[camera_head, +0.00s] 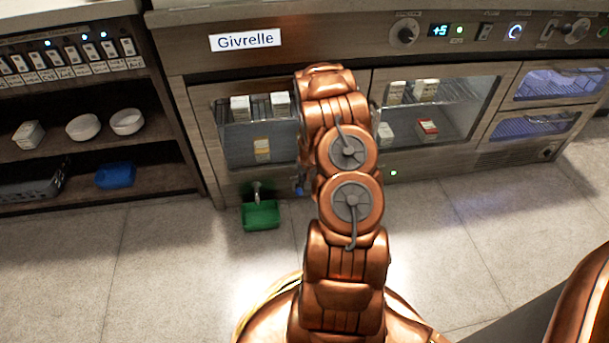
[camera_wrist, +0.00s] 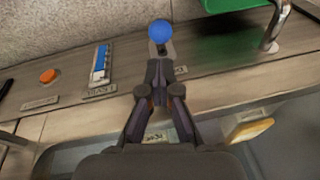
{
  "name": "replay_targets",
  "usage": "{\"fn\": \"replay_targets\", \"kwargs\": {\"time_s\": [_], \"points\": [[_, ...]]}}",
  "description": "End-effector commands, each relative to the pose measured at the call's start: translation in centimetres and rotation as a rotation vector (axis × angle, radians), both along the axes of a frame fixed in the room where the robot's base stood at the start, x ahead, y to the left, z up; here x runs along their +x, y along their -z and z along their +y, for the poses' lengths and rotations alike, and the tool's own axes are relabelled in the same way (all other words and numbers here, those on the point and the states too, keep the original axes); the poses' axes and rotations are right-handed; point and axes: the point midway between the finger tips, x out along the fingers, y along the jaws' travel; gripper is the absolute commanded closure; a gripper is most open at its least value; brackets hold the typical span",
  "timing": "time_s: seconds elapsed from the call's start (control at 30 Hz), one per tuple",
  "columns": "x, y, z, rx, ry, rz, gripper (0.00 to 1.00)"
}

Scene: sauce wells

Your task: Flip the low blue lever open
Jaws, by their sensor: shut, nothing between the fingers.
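The low blue lever shows in the wrist view as a round blue knob (camera_wrist: 160,31) on a short grey stem, at the low front panel of the cabinet. In the head view a small blue part of the lever (camera_head: 299,190) shows just left of my arm. My gripper (camera_wrist: 159,72) is shut and empty, its fingertips in line with the stem, just below the knob in the picture. I cannot tell whether the tips touch the stem. My gripper is hidden behind my arm in the head view.
A green tray (camera_head: 261,215) sits under a metal spout (camera_head: 257,191), left of the lever. The panel bears an orange button (camera_wrist: 48,76) and a blue-and-white gauge strip (camera_wrist: 101,63). Glass compartments with cartons (camera_head: 262,150) are above.

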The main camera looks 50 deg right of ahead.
Motion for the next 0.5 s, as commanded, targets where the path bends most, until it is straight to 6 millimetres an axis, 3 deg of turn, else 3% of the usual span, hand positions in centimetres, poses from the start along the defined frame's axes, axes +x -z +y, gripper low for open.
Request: {"fn": "replay_targets", "kwargs": {"time_s": [0.03,0.2,0.5], "points": [[0.1,1.2,-0.1,0.001,0.001,0.001,1.00],[0.8,3.0,-0.2,-0.002,0.000,-0.002,1.00],[1.1,4.1,-0.1,0.000,0.000,-0.001,1.00]]}}
